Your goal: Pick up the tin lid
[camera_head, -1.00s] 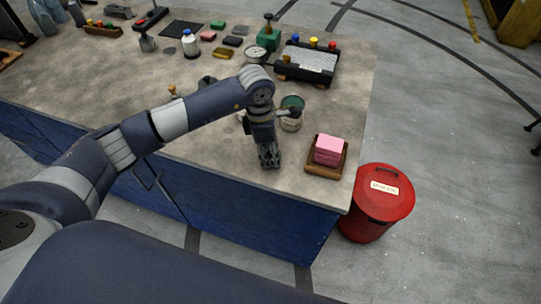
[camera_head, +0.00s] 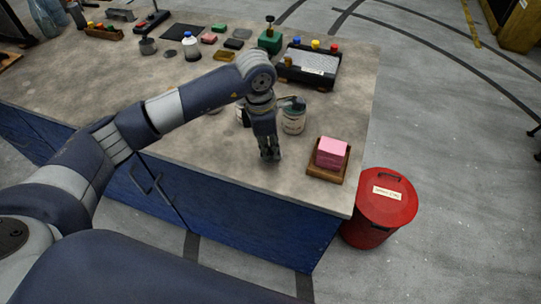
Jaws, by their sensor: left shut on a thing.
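My left gripper (camera_head: 270,155) points down above the front part of the workbench, left of the wooden tray. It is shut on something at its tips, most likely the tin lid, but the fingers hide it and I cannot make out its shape. A pale tin with a label (camera_head: 293,121) stands upright just behind and right of the gripper. My right gripper is not in view.
A wooden tray (camera_head: 315,173) with pink blocks (camera_head: 332,151) is right of the gripper, near the bench (camera_head: 215,152) edge. A red bin (camera_head: 386,205) stands on the floor beside it. A dark rack (camera_head: 310,68) and several small items are further back. The front-left bench top is clear.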

